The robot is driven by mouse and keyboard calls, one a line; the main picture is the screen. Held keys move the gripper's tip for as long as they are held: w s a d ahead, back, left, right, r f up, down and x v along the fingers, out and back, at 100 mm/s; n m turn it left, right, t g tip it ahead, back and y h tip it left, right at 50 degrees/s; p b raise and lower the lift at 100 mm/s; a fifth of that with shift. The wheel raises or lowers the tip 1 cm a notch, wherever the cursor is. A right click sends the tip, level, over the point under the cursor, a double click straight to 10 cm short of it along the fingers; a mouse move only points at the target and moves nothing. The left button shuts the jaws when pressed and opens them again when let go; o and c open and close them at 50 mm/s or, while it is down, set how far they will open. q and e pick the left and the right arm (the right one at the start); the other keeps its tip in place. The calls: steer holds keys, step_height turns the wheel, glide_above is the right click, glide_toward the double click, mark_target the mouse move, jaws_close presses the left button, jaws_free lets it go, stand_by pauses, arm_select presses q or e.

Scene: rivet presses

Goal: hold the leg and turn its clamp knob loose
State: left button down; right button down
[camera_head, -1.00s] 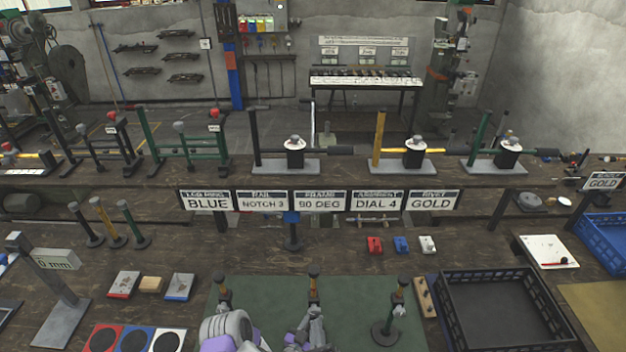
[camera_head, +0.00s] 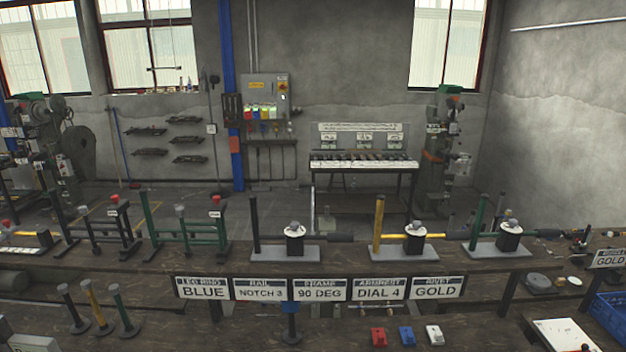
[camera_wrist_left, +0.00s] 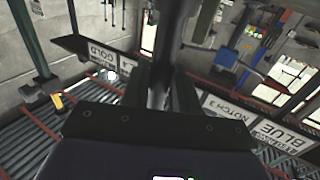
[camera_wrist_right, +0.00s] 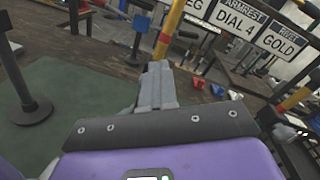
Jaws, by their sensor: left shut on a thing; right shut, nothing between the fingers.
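The head view now shows neither gripper. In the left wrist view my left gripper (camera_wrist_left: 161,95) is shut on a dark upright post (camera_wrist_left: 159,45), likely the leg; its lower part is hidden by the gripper. In the right wrist view my right gripper (camera_wrist_right: 157,72) is shut and empty above the bench. A dark post on a flat base (camera_wrist_right: 30,115) stands at the left by the green mat (camera_wrist_right: 80,85). I cannot make out the clamp knob.
A row of signs (camera_head: 319,289) hangs along the shelf edge, reading leg ring BLUE among others. Three posts (camera_head: 92,304) stand at the left of the bench. Red, blue and white blocks (camera_head: 406,336) lie front right. A blue crate (camera_head: 608,312) is at the right edge.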

steer(key=shift+s+a+f, duration=0.1)
steer(key=shift+s+f, duration=0.15)
steer(key=shift+f, duration=0.25)
steer(key=shift+w+a, duration=0.1)
steer(key=shift+a, duration=0.35)
steer(key=shift+a+f, duration=0.1)
steer(key=shift+a, duration=0.1)
steer(key=shift+a+f, duration=0.25)
steer(key=shift+a, duration=0.05)
steer(key=shift+a+f, duration=0.1)
steer(key=shift+f, duration=0.05)
stand_by(0.5)
steer(key=s, duration=0.6)
steer(key=shift+r, duration=0.3)
